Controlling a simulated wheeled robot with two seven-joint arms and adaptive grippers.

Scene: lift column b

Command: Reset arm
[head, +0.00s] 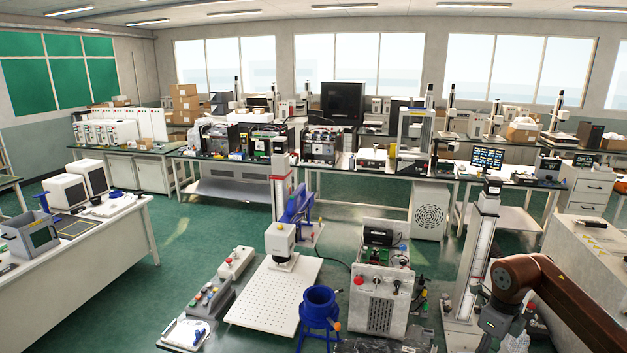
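My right arm (560,295), brown with a dark joint, comes in at the lower right. My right gripper (498,326) is the dark grey part hanging below its end, close to the bottom edge. It is small and partly cut off, so I cannot tell whether its fingers are open or shut, and I see nothing held in it. My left arm and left gripper are not in view.
A white perforated plate (262,308), a blue cylinder on a stand (319,308) and a grey control box (380,305) stand in front. A white column (478,255) rises near my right gripper. Green floor (185,255) is open at left.

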